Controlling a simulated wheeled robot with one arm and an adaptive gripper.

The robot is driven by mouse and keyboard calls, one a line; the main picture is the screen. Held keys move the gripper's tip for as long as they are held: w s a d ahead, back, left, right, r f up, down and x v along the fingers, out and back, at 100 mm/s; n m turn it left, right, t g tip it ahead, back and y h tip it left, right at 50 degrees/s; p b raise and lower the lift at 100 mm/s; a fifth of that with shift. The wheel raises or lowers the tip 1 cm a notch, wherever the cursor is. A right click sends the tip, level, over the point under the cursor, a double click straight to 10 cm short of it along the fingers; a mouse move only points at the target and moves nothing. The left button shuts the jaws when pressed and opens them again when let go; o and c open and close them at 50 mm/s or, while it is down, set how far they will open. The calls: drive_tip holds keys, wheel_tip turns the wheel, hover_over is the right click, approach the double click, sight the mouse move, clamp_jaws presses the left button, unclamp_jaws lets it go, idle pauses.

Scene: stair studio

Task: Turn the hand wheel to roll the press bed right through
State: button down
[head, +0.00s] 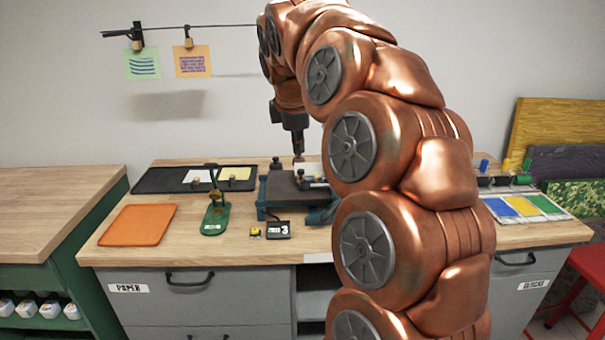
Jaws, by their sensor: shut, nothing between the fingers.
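The press (268,212) has a teal frame and stands near the middle of the wooden worktop. Its flat dark grey bed (281,188) shows on the left side, with small dark and pale parts at its right end. My copper arm covers the right side of the press. I cannot make out the hand wheel, which may be hidden behind my arm or gripper. My gripper (298,158) points down at the back of the press, shut and empty. I cannot tell whether its tips touch anything there.
An orange tray (138,225), a green-based tool (216,217), a black tray (158,182) with paper and a small sign (278,230) lie left of and before the press. Colored ink pads (528,207) lie right. Prints (193,61) hang from a line behind.

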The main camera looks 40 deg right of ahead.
drive_tip(key=p, duration=0.2)
approach(303, 184)
drive_tip(key=x, duration=0.7)
drive_tip(key=shift+w+d+r, duration=0.1)
drive_tip(key=shift+w+d, duration=0.05)
drive_tip(key=shift+d, duration=0.15)
drive_tip(key=shift+w+a+f, duration=0.1)
drive_tip(key=shift+f, duration=0.3)
drive_tip(key=shift+f+g+h, duration=0.1)
drive_tip(key=shift+g+h, duration=0.2)
